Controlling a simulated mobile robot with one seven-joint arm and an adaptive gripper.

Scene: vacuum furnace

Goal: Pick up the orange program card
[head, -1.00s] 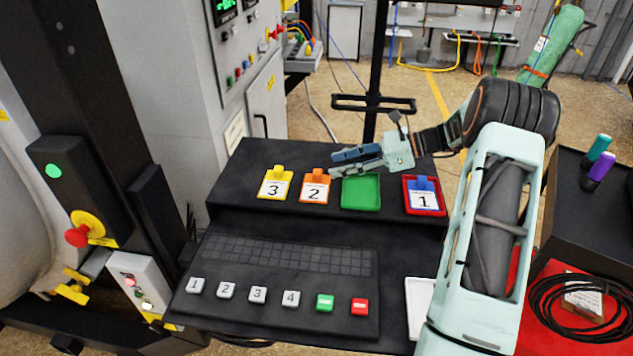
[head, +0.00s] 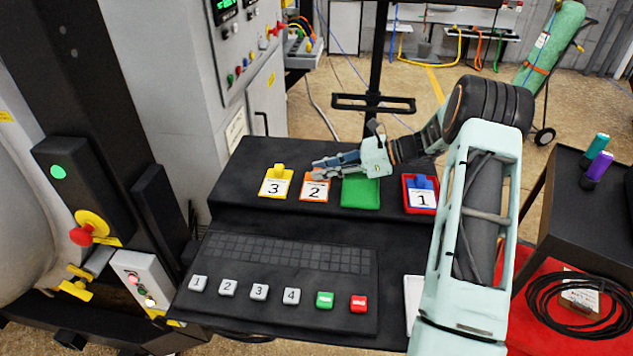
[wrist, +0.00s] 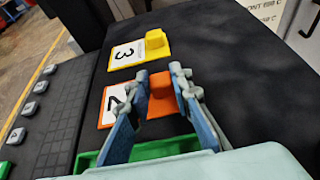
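The orange program card (head: 313,191) lies on the black console's upper shelf, with a white label marked 2 and a raised orange block. In the wrist view the orange card (wrist: 117,104) shows its block between my two fingers, partly hidden by them. My gripper (head: 318,170) reaches in from the right over the card. In the wrist view my gripper (wrist: 153,88) is open, a finger on each side of the block, with gaps visible. Whether the fingers are down at the block's height is hard to tell.
The yellow card 3 (head: 275,184) lies just left of the orange card. A green tray (head: 360,194) is to its right, then blue card 1 (head: 421,198) in a red tray (head: 443,209). The keypad buttons (head: 260,292) are on the lower front.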

